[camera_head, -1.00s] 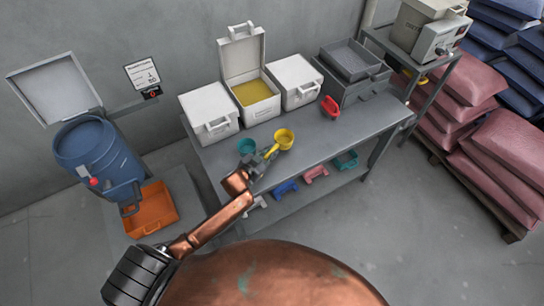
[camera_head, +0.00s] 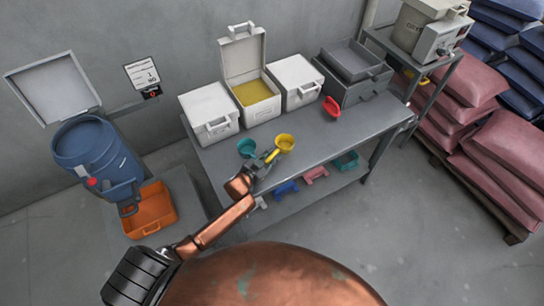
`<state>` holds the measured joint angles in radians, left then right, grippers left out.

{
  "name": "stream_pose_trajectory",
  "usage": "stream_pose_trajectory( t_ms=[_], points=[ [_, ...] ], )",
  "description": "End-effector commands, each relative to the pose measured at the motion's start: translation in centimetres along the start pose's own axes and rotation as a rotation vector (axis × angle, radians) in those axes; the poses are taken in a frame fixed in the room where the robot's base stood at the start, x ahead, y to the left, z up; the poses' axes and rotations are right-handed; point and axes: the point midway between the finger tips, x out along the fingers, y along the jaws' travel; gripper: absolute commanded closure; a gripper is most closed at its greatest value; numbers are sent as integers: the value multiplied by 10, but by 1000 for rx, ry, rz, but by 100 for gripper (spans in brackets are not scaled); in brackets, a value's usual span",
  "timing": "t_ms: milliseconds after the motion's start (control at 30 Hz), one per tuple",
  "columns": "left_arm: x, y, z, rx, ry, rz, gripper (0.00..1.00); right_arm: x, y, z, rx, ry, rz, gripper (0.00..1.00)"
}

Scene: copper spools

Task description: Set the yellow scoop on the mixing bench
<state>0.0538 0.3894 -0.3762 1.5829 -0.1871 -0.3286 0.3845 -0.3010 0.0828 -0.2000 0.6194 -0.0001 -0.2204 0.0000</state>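The yellow scoop (camera_head: 285,142) is over the front part of the grey mixing bench (camera_head: 322,139), its cup up and its handle pointing toward my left gripper. My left gripper (camera_head: 265,162) is at the handle and appears shut on it. Whether the scoop touches the bench top or hangs just above it I cannot tell. A teal scoop (camera_head: 246,147) sits on the bench just left of the yellow one. A red scoop (camera_head: 331,107) lies farther right on the bench. My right gripper is not in view.
Several white boxes stand along the bench's back, one open with yellow contents (camera_head: 251,92). A grey tray unit (camera_head: 352,78) is at the back right. More scoops, including a blue one (camera_head: 286,187), are on the lower shelf. An orange bin (camera_head: 150,211) stands left.

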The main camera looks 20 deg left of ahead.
Motion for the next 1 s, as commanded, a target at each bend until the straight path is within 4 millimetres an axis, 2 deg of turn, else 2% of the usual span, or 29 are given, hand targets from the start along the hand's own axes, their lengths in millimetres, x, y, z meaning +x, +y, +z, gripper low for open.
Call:
stream_pose_trajectory(
  t_ms=[100, 467, 567, 800, 1000],
  points=[
    [0, 0, 0, 0, 0, 0, 68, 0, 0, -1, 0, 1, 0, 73],
    [-5, -1, -3, 0, 0, 0, 68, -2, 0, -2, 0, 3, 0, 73],
    [-19, -1, -2, 0, -1, 0, 68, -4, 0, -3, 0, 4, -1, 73],
    [-70, -1, -3, 0, -1, 0, 68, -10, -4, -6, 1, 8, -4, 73],
    [-104, -1, -2, 0, -1, -1, 68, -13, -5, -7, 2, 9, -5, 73]
  ],
)
